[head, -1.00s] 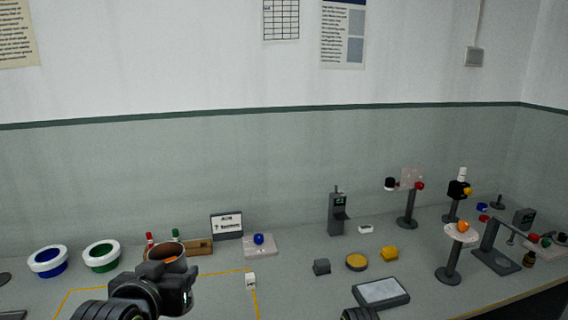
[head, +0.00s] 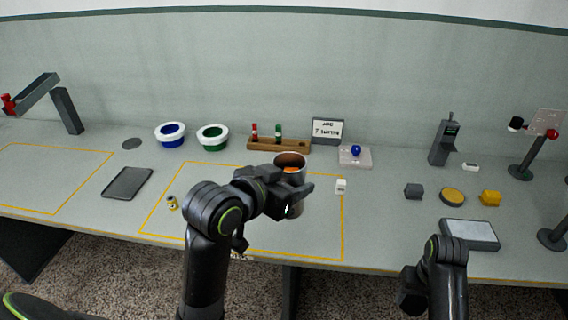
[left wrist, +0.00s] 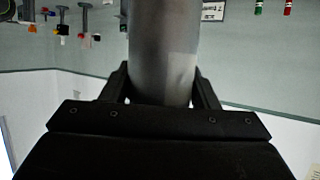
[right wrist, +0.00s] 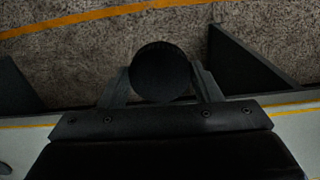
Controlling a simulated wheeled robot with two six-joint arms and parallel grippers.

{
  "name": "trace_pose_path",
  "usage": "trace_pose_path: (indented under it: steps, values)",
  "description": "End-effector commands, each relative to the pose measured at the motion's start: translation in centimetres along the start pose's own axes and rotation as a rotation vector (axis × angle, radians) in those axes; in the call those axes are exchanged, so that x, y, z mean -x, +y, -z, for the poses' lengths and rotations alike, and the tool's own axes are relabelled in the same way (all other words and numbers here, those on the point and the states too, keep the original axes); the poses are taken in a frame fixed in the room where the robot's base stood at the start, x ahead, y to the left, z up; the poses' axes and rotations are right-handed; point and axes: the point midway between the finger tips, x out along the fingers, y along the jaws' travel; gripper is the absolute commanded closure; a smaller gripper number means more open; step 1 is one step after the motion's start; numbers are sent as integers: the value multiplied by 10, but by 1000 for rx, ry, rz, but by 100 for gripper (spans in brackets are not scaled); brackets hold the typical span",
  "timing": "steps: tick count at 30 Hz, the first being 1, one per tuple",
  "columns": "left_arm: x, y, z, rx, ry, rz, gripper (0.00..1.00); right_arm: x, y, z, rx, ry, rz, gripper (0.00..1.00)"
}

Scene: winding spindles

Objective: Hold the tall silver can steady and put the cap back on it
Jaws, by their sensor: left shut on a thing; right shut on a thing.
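The tall silver can (head: 299,169) shows in the head view with an open top and something orange inside. My left gripper (head: 296,189) is shut around its side; in the left wrist view the can's grey wall (left wrist: 163,60) stands between the two fingers. Whether the can touches the table is hidden by the arm. My right gripper (right wrist: 162,85) is shut on a round dark thing, seemingly the cap (right wrist: 160,70), over the floor in front of the table edge. In the head view my right gripper (head: 410,288) is low right, apart from the can, and the cap cannot be made out.
A white block (head: 341,186) stands right of the can. Behind are a wooden rack (head: 293,148), a sign (head: 327,130) and a blue knob on a plate (head: 356,152). Two white-rimmed bowls (head: 212,136) stand at the back left. A grey tray (head: 470,234) lies right.

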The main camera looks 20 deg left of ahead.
Motion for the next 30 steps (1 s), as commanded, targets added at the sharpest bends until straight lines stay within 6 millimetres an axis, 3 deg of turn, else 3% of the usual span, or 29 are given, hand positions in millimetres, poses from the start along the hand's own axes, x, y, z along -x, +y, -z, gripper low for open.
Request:
trace_pose_path:
  steps: [30]
  values:
    - [-35,106,-126,-365,1,-908,86,0,0,0,0,0,0,67]
